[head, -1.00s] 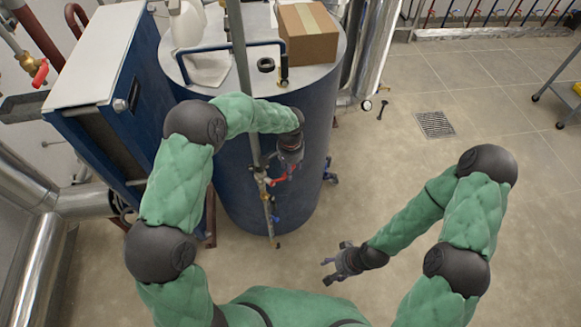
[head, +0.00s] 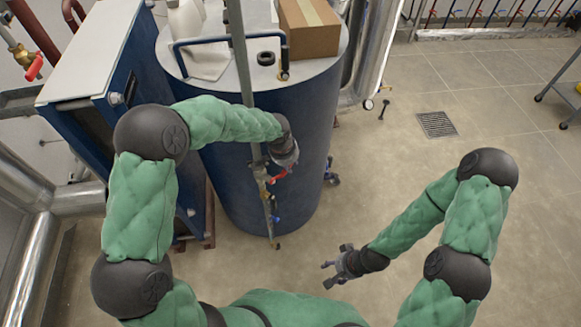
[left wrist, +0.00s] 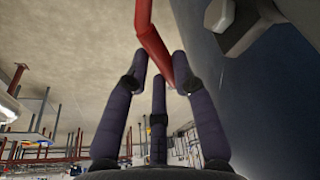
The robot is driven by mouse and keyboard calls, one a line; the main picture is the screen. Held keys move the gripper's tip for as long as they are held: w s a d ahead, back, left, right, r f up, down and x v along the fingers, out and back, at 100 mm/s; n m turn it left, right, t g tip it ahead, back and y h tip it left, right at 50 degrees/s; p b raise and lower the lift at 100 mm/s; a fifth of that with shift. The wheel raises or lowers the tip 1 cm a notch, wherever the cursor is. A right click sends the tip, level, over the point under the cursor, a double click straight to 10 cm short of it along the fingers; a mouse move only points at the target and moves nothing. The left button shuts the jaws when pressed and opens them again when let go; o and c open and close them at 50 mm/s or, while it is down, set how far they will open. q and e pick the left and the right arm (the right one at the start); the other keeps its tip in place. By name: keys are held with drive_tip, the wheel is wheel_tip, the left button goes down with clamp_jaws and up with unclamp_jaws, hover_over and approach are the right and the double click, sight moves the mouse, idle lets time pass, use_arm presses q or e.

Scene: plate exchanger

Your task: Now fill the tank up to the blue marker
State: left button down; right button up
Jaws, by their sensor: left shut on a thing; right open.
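The dark blue cylindrical tank (head: 312,115) with a pale top stands upright left of centre in the head view. A vertical grey pipe (head: 242,60) runs down its front, with a red valve handle (head: 277,176) and a smaller blue handle (head: 275,219) lower down. My left gripper (head: 282,166) is at the red handle. In the left wrist view the red handle (left wrist: 150,40) runs between the dark fingers of my left gripper (left wrist: 160,75), which is shut on it. My right gripper (head: 332,270) is open and empty above the floor. I cannot make out a blue marker.
A cardboard box (head: 309,28), a white jug (head: 187,22) and a black ring (head: 266,58) are on the tank top. A blue plate unit (head: 125,95) stands close on the left. A floor drain (head: 436,124) lies right, amid open floor.

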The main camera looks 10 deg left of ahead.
sight(285, 172)
use_arm(q)
drive_tip(key=s+r+t+h+b, duration=0.1)
drive_tip(key=t+b, duration=0.1)
drive_tip(key=b, duration=0.1)
drive_tip(key=s+a+r+t+h+b, duration=0.1)
drive_tip(key=t+b, duration=0.1)
drive_tip(key=shift+a+b, duration=0.1)
drive_tip(key=shift+b, duration=0.3)
drive_tip(key=shift+s+a+r+t+h+b, duration=0.25)
drive_tip(key=shift+s+t+h+b, duration=0.25)
drive_tip(key=shift+t+b, duration=0.35)
drive_tip(key=shift+s+a+r+t+h+b, duration=0.25)
drive_tip(key=shift+s+t+h+b, duration=0.1)
drive_tip(key=shift+s+t+b, duration=0.5)
drive_tip(key=shift+s+a+r+t+h+b, duration=0.25)
drive_tip(key=shift+t+h+b, duration=0.2)
drive_tip(key=shift+t+b, duration=0.4)
drive_tip(key=c, duration=1)
unclamp_jaws()
drive_tip(key=shift+s, duration=0.1)
drive_tip(key=v, duration=1.2)
drive_tip(key=shift+f, duration=0.2)
